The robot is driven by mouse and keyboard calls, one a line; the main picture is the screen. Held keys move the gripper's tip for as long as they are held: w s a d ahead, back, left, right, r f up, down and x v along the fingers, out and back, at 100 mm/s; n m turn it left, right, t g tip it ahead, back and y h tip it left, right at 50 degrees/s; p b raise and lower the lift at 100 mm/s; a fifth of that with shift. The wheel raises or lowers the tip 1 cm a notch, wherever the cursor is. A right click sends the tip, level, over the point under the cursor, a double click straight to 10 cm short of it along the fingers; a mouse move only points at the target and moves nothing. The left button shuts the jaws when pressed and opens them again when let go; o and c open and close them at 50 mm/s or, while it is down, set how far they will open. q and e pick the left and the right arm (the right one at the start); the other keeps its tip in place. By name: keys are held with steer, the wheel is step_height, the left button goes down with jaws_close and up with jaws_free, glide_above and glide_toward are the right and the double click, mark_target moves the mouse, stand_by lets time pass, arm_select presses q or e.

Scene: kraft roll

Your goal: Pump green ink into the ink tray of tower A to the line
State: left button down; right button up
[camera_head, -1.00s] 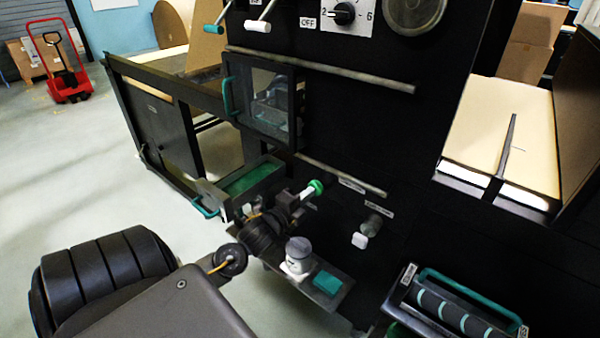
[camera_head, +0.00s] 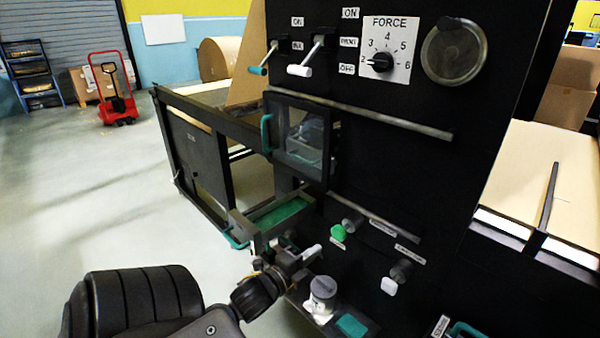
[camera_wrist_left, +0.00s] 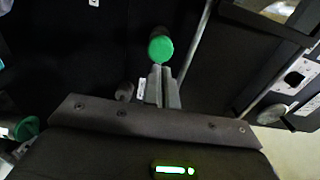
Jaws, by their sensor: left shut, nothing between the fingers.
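The green pump knob (camera_head: 338,232) sits on a short stem on the black machine front. In the left wrist view the green knob (camera_wrist_left: 160,48) is just beyond my fingertips, with a gap hard to judge. My left gripper (camera_head: 312,253) is shut and empty, below and left of the knob in the head view; its closed fingers (camera_wrist_left: 162,87) point toward the knob. An ink tray (camera_head: 262,207) with green ink (camera_head: 283,213) in it juts from the machine, left of the knob. Its fill line cannot be made out. My right gripper is out of view.
A white knob (camera_head: 388,286) is below right of the green one. A jar with a grey lid (camera_head: 323,288) and a teal block (camera_head: 351,325) stand on a low shelf close beside my left gripper. A windowed door (camera_head: 300,137) is above the tray.

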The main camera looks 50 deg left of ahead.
arm_select(q)
steer(key=s, duration=0.4)
steer(key=shift+d, duration=0.1)
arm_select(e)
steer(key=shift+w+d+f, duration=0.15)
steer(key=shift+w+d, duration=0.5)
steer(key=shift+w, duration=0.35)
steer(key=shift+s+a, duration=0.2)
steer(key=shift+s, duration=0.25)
